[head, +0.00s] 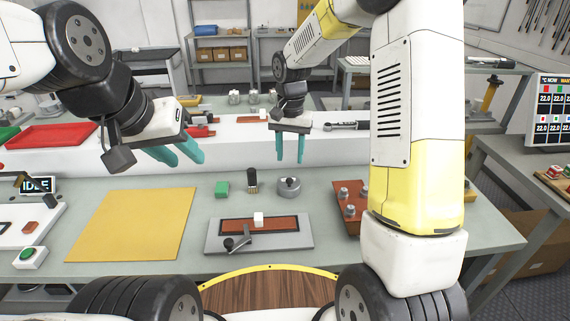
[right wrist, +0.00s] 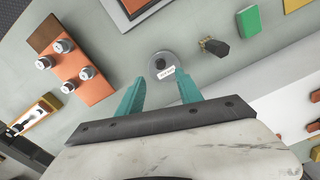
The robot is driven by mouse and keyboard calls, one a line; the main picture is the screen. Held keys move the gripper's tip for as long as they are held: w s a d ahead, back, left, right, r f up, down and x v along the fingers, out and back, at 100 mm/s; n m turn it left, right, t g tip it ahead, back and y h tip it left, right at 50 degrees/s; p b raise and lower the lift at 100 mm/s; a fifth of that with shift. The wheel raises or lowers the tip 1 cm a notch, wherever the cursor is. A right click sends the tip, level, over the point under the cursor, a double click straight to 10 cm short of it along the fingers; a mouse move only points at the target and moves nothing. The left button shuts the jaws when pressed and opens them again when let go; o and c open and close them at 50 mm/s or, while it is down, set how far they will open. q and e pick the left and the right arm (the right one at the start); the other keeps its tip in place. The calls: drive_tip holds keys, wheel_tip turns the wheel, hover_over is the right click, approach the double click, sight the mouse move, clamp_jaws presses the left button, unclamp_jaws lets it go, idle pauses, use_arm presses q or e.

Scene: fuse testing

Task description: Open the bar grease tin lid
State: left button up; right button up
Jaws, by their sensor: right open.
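The bar grease tin (head: 289,187) is a small round grey tin with a dark knob on its lid. It stands on the grey-green table, and the lid is on. In the right wrist view the tin (right wrist: 164,66) shows from above with a white label, just beyond and between my fingertips. My right gripper (head: 290,160) is open and empty, its teal fingers pointing down above and behind the tin, apart from it. In the wrist view my right gripper (right wrist: 162,84) spans about the tin's width. My left gripper (head: 182,160) is open and empty, over the table's left part, away from the tin.
A black brush-like piece (head: 252,181) and a green block (head: 222,189) stand left of the tin. A grey fixture (head: 300,240) with a brown strip lies in front. A brown plate with metal knobs (head: 343,222) lies right. A yellow mat (head: 135,225) lies left. A white raised shelf (head: 340,150) runs behind.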

sight(289, 179)
wheel_tip(289, 179, down, 8)
drive_tip(key=shift+w+f, duration=0.15)
drive_tip(key=shift+f, duration=0.05)
idle(0.3)
clamp_jaws()
idle(1.3)
